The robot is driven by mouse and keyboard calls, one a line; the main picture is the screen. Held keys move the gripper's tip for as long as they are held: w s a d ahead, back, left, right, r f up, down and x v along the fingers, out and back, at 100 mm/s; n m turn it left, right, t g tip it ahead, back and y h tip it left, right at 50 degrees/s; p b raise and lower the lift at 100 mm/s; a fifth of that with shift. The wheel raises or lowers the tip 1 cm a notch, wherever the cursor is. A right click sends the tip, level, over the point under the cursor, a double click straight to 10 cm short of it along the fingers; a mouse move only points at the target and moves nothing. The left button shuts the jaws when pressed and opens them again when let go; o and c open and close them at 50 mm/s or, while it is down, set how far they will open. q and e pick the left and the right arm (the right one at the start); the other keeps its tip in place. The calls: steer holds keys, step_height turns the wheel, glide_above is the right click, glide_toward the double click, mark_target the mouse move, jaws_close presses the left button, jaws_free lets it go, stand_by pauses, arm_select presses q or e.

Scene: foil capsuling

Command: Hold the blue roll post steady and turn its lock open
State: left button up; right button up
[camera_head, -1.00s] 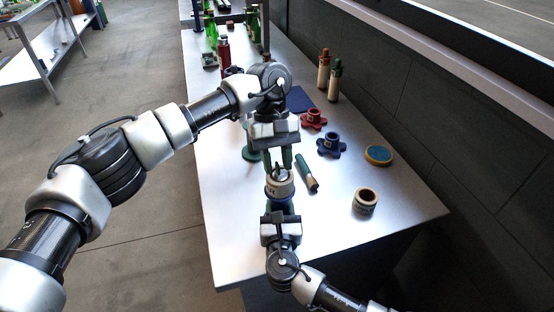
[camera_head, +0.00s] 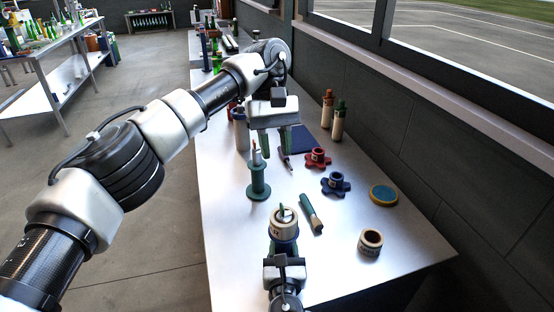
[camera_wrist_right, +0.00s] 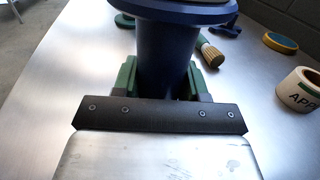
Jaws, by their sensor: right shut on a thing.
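The blue roll post (camera_head: 284,246) stands near the table's front edge with a cream labelled roll (camera_head: 284,226) around it. On its top sits a small green and metallic lock (camera_head: 284,212); its exact setting is too small to tell. My right gripper (camera_head: 284,258) is shut on the post below the roll. In the right wrist view the blue post (camera_wrist_right: 167,60) stands between the green fingers (camera_wrist_right: 162,80), under a wide blue flange. My left gripper (camera_head: 277,148) is open, with its green fingers apart and pointing down, above and behind the post, clear of the lock.
A green spindle (camera_head: 259,182) stands left of the post. A brush (camera_head: 311,214), a loose cream roll (camera_head: 370,243), a yellow-blue disc (camera_head: 384,195), a blue knob (camera_head: 336,184) and a red knob (camera_head: 318,158) lie to the right. Two bottles (camera_head: 338,122) stand behind.

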steer(key=shift+f, duration=0.1)
steer(key=o, duration=1.3)
steer(key=shift+s, duration=0.1)
